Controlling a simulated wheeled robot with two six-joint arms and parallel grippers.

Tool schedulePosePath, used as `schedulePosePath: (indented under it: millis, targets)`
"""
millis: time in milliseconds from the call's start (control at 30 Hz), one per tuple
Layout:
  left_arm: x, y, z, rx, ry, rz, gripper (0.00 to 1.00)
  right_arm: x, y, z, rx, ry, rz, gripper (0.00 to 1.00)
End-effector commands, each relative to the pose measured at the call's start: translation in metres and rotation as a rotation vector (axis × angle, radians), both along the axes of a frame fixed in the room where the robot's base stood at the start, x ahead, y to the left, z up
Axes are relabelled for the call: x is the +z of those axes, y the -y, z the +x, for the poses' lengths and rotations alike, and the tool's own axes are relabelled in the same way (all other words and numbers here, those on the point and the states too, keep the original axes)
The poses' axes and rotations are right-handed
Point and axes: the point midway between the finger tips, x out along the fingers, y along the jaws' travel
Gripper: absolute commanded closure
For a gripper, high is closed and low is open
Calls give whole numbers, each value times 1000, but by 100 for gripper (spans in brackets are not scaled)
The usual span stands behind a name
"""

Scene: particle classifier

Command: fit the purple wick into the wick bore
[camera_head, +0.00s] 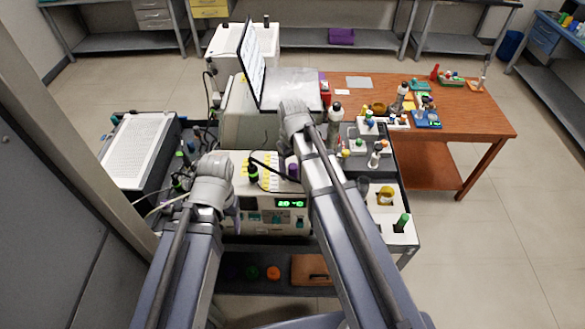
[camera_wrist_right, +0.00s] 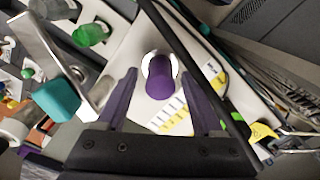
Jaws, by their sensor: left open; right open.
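A purple cylinder, which I take to be the wick (camera_wrist_right: 160,80), stands on a white surface in the right wrist view, with a white ring behind its upper part. It also shows in the head view (camera_head: 293,170) on the instrument top, beside my right arm. My right gripper (camera_wrist_right: 160,74) is open; its two dark purple fingers lie to either side of the wick in the picture, with gaps on both sides. My left gripper (camera_head: 237,216) is open at the instrument's front left, its fingers mostly hidden by its wrist. I cannot make out the wick bore.
The instrument (camera_head: 262,216) has a lit green display and yellow-marked strips on top. A black-and-green probe (camera_head: 253,172) with a cable stands left of the wick. A laptop (camera_head: 255,65) stands behind. A tray with bottles (camera_head: 375,157) and a wooden table (camera_head: 465,115) lie right.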

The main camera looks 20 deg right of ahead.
Motion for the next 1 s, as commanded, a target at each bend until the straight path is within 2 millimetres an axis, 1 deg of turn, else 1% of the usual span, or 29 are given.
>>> schedulePosePath:
  millis: [33, 400, 533, 667, 733, 767, 833, 867, 900, 1000]
  targets:
    - [10, 0, 0, -1, 0, 0, 31, 10, 0, 0, 0, 0, 0, 31]
    - [59, 0, -1, 11, -1, 0, 31, 59, 0, 0, 0, 0, 0, 31]
    - [68, 0, -1, 19, -1, 0, 31, 68, 0, 0, 0, 0, 0, 31]
    - [69, 0, -1, 23, -1, -1, 31, 69, 0, 0, 0, 0, 0, 31]
    - [68, 0, -1, 23, -1, -1, 31, 68, -4, -4, 2, -2, -2, 31]
    - [68, 0, -1, 23, -1, -1, 31, 68, -8, -10, 3, -3, -4, 31]
    - [67, 0, -1, 23, -1, -1, 31, 68, -27, -31, 7, -10, -15, 31]
    - [67, 0, -1, 23, -1, -1, 31, 68, -38, -43, 9, -14, -22, 31]
    - [67, 0, -1, 23, -1, -1, 31, 68, -51, -60, 9, -17, -34, 31]
    - [67, 0, -1, 23, -1, -1, 31, 68, -77, -99, 5, -26, -62, 31]
